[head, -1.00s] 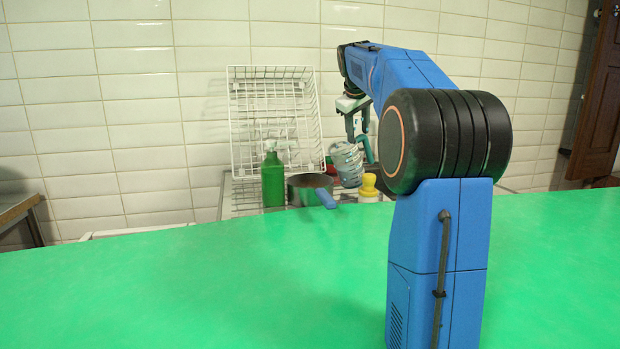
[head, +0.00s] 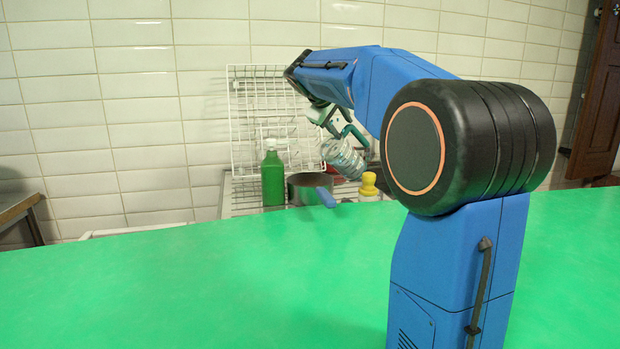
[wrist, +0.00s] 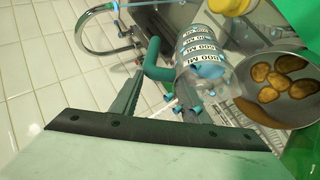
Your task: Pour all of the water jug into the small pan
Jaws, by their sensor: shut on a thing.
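The water jug (head: 343,158) is clear with dark measuring marks, and the marks read in the wrist view (wrist: 203,48). My gripper (head: 340,128) is shut on it, with teal fingers at its side in the wrist view (wrist: 172,88). The jug is tilted, above and just right of the small pan. I cannot make out the water level or any stream. The small pan (head: 300,192) is dark grey with a blue handle (head: 326,197). In the wrist view the pan (wrist: 297,112) holds several brown oval pieces (wrist: 270,78).
A green bottle (head: 272,178) stands left of the pan. A yellow-topped bottle (head: 369,187) stands right of it, close under the jug. A white wire rack (head: 240,120) leans behind. A tap (wrist: 85,45) shows in the wrist view. The green counter (head: 200,280) in front is clear.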

